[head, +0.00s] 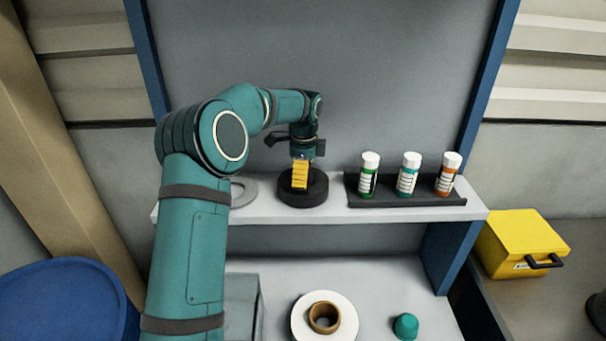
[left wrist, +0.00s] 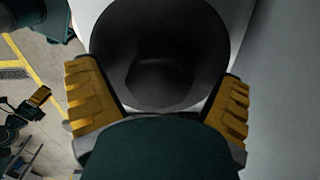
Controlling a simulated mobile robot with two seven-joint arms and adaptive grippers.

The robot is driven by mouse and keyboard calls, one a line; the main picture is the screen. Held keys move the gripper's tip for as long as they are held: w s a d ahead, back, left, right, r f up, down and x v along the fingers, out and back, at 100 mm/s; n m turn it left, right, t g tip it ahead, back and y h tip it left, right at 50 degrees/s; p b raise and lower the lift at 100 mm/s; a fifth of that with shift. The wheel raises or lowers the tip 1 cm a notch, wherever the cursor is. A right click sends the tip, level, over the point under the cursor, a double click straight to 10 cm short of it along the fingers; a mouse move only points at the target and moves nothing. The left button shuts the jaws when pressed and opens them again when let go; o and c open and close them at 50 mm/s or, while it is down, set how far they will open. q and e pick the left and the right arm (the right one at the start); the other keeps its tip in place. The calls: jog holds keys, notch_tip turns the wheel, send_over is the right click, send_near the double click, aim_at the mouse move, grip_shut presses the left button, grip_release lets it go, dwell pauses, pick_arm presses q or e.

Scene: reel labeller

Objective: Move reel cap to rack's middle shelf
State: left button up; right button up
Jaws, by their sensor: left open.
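A black round cap (head: 303,194), which I take to be the reel cap, sits on the white shelf (head: 330,211) of the blue-framed rack. My left gripper (head: 300,176) points down over its middle, with yellow finger pads just above or at it. In the left wrist view the dark cap (left wrist: 165,45) fills the space between the two spread yellow fingers (left wrist: 160,105). The gripper is open; whether the fingers touch the cap I cannot tell. My right gripper is not in view.
A black tray (head: 420,200) with three white-capped bottles stands right of the cap. A grey ring (head: 243,191) lies left, partly behind my arm. Below are a white reel (head: 342,309) and a teal knob-like piece (head: 405,326). A yellow box (head: 520,240) stands at right.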

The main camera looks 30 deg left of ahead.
pick_arm(q)
notch_tip(320, 180, up, 12)
jog(key=p, duration=0.1)
jog(key=shift+r+p, duration=0.15)
jog(key=shift+p, duration=0.15)
jog(key=shift+d, duration=0.1)
dwell(0.5)
